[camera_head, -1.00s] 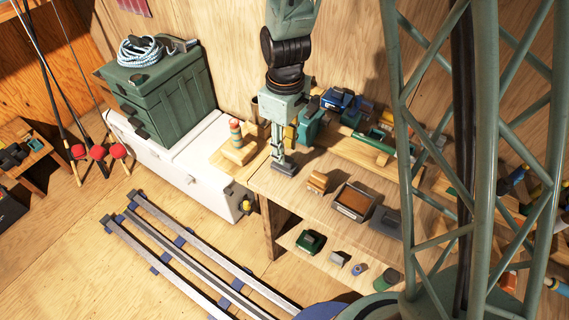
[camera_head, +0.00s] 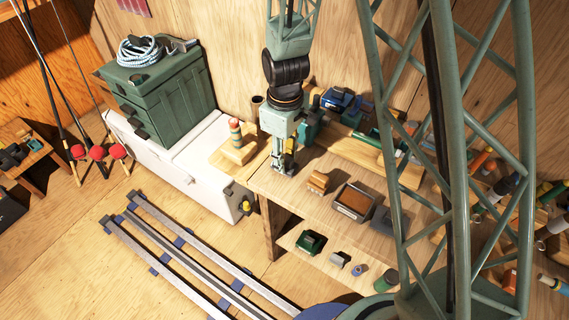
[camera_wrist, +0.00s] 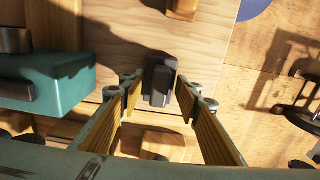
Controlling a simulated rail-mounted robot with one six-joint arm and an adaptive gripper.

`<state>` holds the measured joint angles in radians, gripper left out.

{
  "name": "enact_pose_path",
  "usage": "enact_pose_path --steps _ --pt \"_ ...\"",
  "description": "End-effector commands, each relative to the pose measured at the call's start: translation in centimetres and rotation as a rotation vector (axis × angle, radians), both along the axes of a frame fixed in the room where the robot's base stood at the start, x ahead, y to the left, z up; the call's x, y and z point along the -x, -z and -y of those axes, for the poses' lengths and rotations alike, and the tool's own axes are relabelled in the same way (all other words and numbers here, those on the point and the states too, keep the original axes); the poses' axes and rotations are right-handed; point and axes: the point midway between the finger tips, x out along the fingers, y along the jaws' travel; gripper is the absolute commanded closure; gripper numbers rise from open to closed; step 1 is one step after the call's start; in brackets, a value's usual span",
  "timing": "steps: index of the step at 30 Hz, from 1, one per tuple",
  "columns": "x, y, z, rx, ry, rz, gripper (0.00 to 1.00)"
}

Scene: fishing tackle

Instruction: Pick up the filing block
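A small dark grey block with a raised ridge (camera_wrist: 159,82), which looks like the filing block, lies on the wooden bench top. In the wrist view it appears between my two fingertips, with a narrow gap on each side. My gripper (camera_wrist: 158,90) is open and points down over it. In the head view my gripper (camera_head: 283,165) is low at the bench's left end and mostly hides the block. I cannot tell how far the tips are above the bench top.
A teal vise-like tool (camera_wrist: 45,80) stands close beside the gripper. A wooden block (camera_head: 317,183), a brown-topped tray (camera_head: 354,201) and a dark grey box (camera_head: 387,220) are to the right. A wooden stand with a striped float (camera_head: 235,145) is at the left.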

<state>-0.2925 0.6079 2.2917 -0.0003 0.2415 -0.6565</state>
Motion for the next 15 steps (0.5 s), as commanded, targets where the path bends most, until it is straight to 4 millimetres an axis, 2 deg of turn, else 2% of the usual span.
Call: enact_pose_path --steps 11,15 --pt "0.01 -0.01 0.0 0.0 0.0 0.0 0.69" --pt "0.01 -0.01 0.0 0.0 0.0 0.0 0.79"
